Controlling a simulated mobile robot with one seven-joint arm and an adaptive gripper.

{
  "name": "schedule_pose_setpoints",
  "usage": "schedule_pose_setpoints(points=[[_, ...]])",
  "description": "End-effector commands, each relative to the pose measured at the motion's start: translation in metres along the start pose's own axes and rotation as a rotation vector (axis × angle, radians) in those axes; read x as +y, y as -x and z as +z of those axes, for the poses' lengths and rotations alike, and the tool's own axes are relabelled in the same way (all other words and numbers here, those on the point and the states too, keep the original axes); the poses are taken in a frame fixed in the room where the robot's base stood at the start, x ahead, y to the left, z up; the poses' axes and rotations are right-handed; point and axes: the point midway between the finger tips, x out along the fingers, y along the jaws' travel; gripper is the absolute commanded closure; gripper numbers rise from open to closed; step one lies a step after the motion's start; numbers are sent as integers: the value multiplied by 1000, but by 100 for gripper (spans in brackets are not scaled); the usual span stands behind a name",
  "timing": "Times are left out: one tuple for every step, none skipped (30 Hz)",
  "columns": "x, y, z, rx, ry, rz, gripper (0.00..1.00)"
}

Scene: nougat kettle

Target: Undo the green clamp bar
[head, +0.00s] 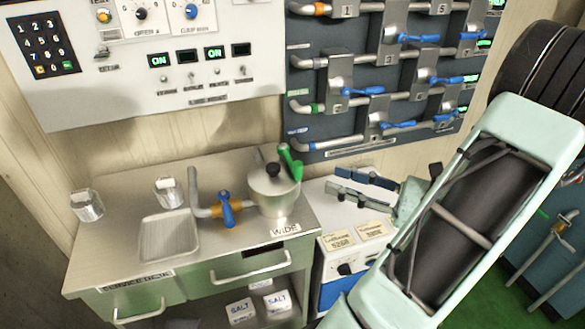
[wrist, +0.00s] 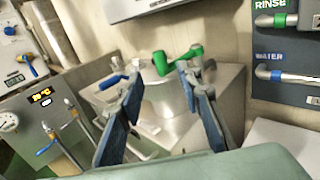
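The green clamp bar (head: 290,161) stands tilted at the right edge of the lidded steel kettle (head: 274,195), whose lid has a black knob. In the wrist view the green clamp bar (wrist: 178,62) has a bent, crank-like shape and lies ahead, between and beyond my fingertips. The kettle shows behind the fingers there, partly hidden by them. My gripper (head: 338,182) is to the right of the kettle in the head view, its fingers pointing left toward it. In the wrist view my gripper (wrist: 161,82) has its blue-padded fingers wide apart with nothing held, apart from the bar.
A blue-handled valve (head: 227,208) and pipe stand left of the kettle on the steel counter (head: 115,235), near a sink (head: 168,236). A pipe panel (head: 400,75) with blue levers hangs behind. A labelled white unit (head: 352,245) stands right of the counter.

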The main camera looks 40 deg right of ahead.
Motion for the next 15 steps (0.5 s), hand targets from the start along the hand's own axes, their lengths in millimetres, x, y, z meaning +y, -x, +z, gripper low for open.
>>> schedule_pose_setpoints(points=[[1,-5,0,-2,0,2,67],[1,-9,0,-2,0,3,67],[1,-15,0,-1,-1,3,67],[1,-20,0,0,-1,4,67],[2,-25,0,0,-1,5,67],[1,-34,0,0,-1,5,67],[2,-40,0,0,-1,6,67],[2,-46,0,0,-1,6,67],[2,-54,0,2,-1,6,67],[2,-59,-1,1,-1,5,67],[1,-65,-1,1,-1,5,67],[2,-72,-1,2,-1,6,67],[2,-77,-1,1,-1,5,67],[2,-81,-1,2,-1,5,67],[1,-87,-1,2,-1,5,67]])
